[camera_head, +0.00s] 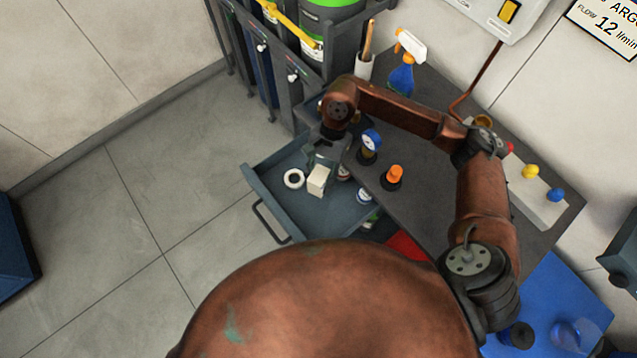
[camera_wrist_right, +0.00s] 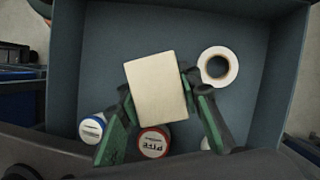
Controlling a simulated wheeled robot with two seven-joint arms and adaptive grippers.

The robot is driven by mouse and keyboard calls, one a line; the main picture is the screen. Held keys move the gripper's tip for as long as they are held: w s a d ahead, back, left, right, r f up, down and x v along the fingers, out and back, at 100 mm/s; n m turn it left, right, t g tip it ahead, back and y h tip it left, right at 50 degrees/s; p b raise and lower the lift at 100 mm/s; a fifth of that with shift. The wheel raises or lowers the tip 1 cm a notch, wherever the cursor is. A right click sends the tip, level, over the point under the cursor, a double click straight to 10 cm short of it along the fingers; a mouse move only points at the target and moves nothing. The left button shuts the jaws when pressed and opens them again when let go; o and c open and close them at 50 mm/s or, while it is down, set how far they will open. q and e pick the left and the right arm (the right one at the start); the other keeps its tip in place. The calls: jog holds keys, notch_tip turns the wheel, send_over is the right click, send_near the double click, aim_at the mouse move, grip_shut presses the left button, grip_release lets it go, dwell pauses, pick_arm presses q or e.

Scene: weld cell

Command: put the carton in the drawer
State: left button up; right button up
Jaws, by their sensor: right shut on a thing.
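The carton (camera_head: 319,181) is a small cream box, held by my right gripper (camera_head: 322,160) over the open drawer (camera_head: 262,183). In the right wrist view the carton (camera_wrist_right: 158,88) sits between the two green fingers of my right gripper (camera_wrist_right: 158,105), which is shut on it. The drawer (camera_wrist_right: 110,30) fills that view below the carton, with blue-grey walls around it. Whether the carton touches the drawer floor I cannot tell. My left gripper is not in view.
In the drawer are a white tape roll (camera_wrist_right: 218,67), a red-labelled PTFE tin (camera_wrist_right: 153,143) and a blue-labelled tin (camera_wrist_right: 92,128). A gauge (camera_head: 370,142) and an orange-topped item (camera_head: 394,176) stand on the bench (camera_head: 420,210) beside the drawer. A spray bottle (camera_head: 403,72) stands farther back.

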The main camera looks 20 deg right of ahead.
jog(key=shift+f, duration=1.6)
jog(key=shift+b, duration=0.3)
jog(key=shift+f, duration=0.3)
jog(key=o, duration=1.2)
jog(key=shift+r, duration=0.1)
jog(key=shift+o, duration=0.2)
jog(key=shift+r, duration=0.4)
jog(key=p+v, duration=0.1)
jog(key=v, duration=1)
jog(key=shift+d+r, duration=0.2)
jog(key=shift+r, duration=0.1)
jog(key=shift+w, duration=0.15)
